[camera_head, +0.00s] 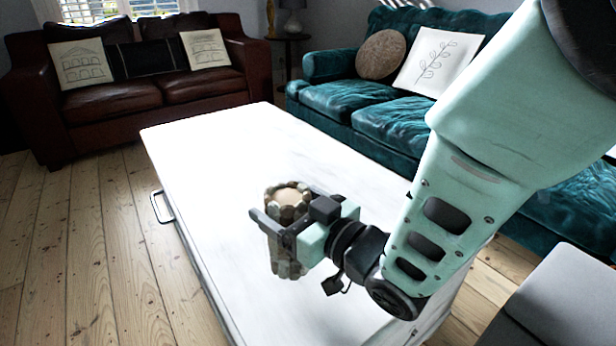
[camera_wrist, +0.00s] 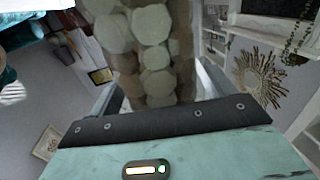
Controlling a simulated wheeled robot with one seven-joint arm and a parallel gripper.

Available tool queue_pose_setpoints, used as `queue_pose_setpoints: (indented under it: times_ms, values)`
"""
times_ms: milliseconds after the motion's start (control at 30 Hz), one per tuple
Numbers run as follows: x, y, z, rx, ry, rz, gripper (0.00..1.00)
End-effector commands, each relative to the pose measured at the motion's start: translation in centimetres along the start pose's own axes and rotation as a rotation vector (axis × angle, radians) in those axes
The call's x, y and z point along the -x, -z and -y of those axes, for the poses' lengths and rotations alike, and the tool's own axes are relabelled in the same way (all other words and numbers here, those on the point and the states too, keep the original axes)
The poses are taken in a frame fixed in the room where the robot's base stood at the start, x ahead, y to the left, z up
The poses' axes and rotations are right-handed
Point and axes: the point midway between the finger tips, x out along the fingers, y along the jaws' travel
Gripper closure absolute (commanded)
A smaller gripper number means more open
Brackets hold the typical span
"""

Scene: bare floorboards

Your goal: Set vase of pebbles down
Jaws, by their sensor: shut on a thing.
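The vase of pebbles (camera_head: 288,197) is a roundish upright vessel covered in flat tan and grey stones, over the near part of the white table (camera_head: 215,150). My gripper (camera_head: 270,222) is shut on the vase, reaching it from the right with a finger on either side of its body. In the wrist view the vase's stone-covered side (camera_wrist: 152,50) fills the top middle, between the fingers. The vase looks close to upright in the head view. I cannot tell whether its base touches the tabletop.
The white tabletop is bare around the vase. A brown leather sofa (camera_head: 120,98) stands at the back left and a teal sofa (camera_head: 345,100) along the right. A small side table with a lamp (camera_head: 291,18) is in the back corner. Floorboards (camera_head: 100,240) are clear at left.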

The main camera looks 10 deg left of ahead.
Motion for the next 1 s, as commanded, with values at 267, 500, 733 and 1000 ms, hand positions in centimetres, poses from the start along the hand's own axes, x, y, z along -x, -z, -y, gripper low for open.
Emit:
queue_pose_setpoints:
  times_ms: [267,500,733,1000]
  values:
    - [-0.1,-2.3,0.0,0.001,0.001,-0.007,0.89]
    - [-0.1,-3.4,0.0,0.0,0.0,-0.01,0.89]
    - [-0.1,-3.5,-0.1,0.0,0.0,-0.01,0.89]
    - [0.0,-4.0,0.0,0.0,0.0,0.0,0.0]
